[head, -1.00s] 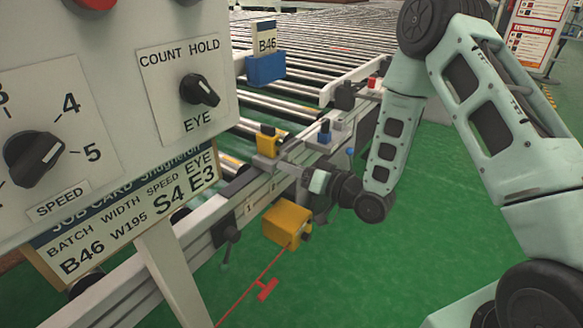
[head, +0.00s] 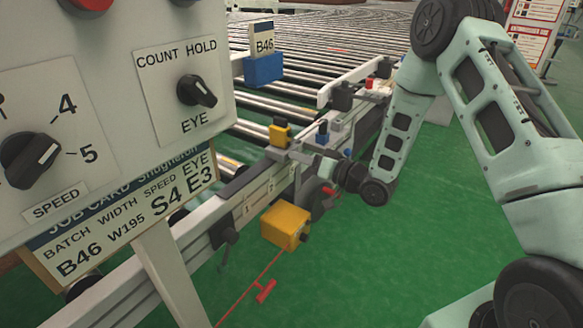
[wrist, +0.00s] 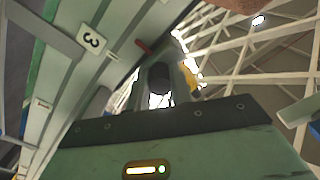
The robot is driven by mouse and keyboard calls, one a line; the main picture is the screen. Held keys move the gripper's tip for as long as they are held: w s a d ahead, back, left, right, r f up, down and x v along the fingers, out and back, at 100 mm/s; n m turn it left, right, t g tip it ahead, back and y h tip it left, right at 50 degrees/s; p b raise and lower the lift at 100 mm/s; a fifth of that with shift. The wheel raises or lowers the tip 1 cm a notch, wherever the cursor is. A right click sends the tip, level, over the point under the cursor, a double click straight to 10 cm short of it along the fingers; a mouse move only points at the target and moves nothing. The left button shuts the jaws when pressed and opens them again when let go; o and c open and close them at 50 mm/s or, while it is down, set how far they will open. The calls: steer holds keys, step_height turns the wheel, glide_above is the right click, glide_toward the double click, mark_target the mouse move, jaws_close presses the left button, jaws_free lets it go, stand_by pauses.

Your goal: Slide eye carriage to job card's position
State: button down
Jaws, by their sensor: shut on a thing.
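The eye carriage carries a yellow eye block (head: 280,135) and sits on the side rail of the roller conveyor. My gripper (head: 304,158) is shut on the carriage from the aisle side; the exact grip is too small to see. In the wrist view a dark round knob (wrist: 158,78) shows ahead of my gripper, with part of the yellow block (wrist: 191,76) beside it. A plate marked 3 (wrist: 91,39) is on the rail at upper left there. The job card (head: 130,215) reads B46, W195, S4, E3.
A control panel (head: 110,110) with speed and eye knobs fills the left. A blue block (head: 264,70) holds a B46 tag.

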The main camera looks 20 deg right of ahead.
steer(key=w+d, duration=0.2)
steer(key=d, duration=0.1)
steer(key=shift+w+d, duration=0.25)
steer(key=c, duration=1.3)
jaws_free()
steer(key=shift+o, duration=0.2)
steer(key=v, duration=1.7)
steer(key=shift+s, duration=0.2)
steer(key=shift+d, duration=0.1)
